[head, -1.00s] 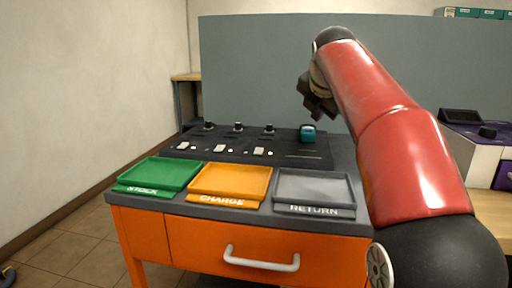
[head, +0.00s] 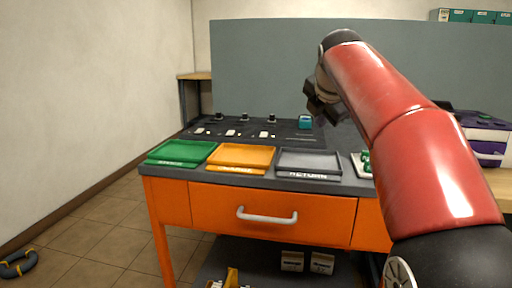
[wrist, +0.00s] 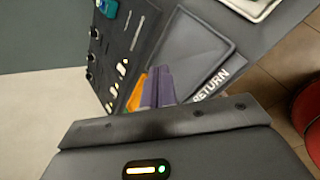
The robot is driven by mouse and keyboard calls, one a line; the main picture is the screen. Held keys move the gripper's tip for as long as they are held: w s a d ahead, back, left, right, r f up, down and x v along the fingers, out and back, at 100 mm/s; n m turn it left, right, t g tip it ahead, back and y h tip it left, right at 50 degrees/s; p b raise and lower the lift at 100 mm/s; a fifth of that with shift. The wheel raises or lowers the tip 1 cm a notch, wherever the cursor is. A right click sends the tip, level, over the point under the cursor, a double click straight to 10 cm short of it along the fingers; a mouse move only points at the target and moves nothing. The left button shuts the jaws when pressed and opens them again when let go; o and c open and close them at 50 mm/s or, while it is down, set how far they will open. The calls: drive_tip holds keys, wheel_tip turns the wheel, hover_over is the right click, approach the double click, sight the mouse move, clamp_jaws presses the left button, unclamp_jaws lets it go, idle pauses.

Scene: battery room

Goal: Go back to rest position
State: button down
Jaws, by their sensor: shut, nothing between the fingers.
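My gripper (head: 320,112) is raised in front of the grey back panel, above the rear part of the orange bench (head: 270,212). In the wrist view its fingers (wrist: 158,88) are together with nothing between them. My red arm reaches up from the lower right. The gripper is clear of the trays and the bench top.
The bench carries a green tray (head: 182,151), an orange tray (head: 241,155) and a grey RETURN tray (head: 309,161). Behind them is a black panel with knobs and a teal block (head: 305,121). A dark ring (head: 18,263) lies on the open floor at left.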

drive_tip(key=s+f+m+g, duration=0.1)
drive_tip(key=s+f+m, duration=1.1)
drive_tip(key=s, duration=0.4)
drive_tip(key=s+f+m+g, duration=0.2)
drive_tip(key=s+f+m, duration=1)
drive_tip(key=s+f, duration=0.3)
drive_tip(key=shift+s+f+y, duration=0.3)
drive_tip(key=shift+s+y, duration=0.1)
drive_tip(key=shift+s, duration=0.75)
